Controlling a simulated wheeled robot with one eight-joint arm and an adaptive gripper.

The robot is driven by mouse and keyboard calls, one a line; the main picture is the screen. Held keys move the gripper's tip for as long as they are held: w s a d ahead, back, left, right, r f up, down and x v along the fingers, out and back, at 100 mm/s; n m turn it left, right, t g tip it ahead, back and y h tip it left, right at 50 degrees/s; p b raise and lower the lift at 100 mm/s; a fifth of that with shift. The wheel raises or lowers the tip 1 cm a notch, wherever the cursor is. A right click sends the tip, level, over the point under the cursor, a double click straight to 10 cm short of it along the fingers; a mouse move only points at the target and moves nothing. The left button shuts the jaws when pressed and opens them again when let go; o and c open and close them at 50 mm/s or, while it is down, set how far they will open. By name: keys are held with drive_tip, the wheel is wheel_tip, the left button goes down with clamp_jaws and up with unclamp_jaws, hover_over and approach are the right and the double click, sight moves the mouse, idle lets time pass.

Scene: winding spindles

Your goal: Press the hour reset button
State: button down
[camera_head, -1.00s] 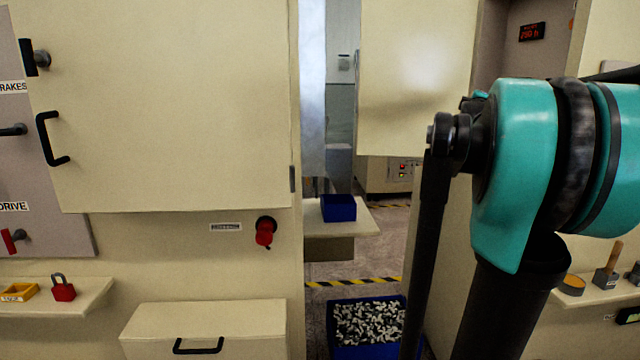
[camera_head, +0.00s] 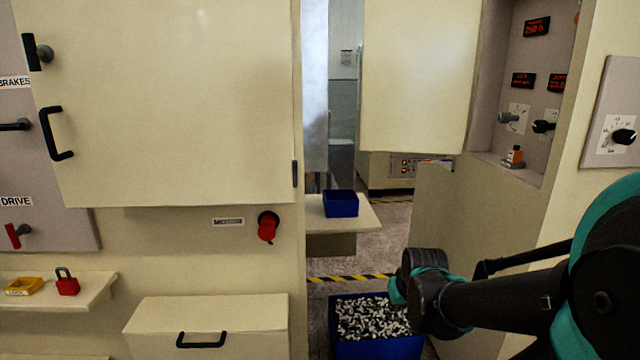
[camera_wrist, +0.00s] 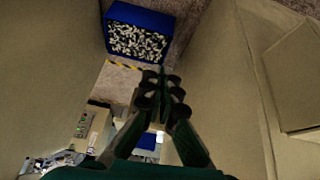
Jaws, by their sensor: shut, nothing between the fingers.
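I cannot pick out an hour reset button for certain in either view. In the head view, a recessed panel (camera_head: 540,110) at the right holds several red digital displays, such as the upper display (camera_head: 537,27), along with knobs and a small orange-and-black piece (camera_head: 513,155) on its ledge. The display text is too small to read. My gripper (camera_wrist: 160,78) shows in the wrist view, its fingers shut and empty, with the blue crate beyond them. In the head view my arm is at the lower right, and I cannot make out the fingers.
A blue crate of white pieces (camera_head: 370,318) stands on the floor in the gap between cabinets. A blue bin (camera_head: 340,203) sits on a shelf. A red knob (camera_head: 268,227) is on the left cabinet. A dial panel (camera_head: 613,120) is at far right.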

drive_tip(key=s+f+m+g, duration=0.1)
drive_tip(key=s+f, duration=0.3)
drive_tip(key=s, duration=0.2)
drive_tip(key=shift+s+a+f+g, duration=0.15)
drive_tip(key=shift+s+a+g, duration=0.15)
drive_tip(key=shift+s+g, duration=0.1)
drive_tip(key=shift+w, duration=0.15)
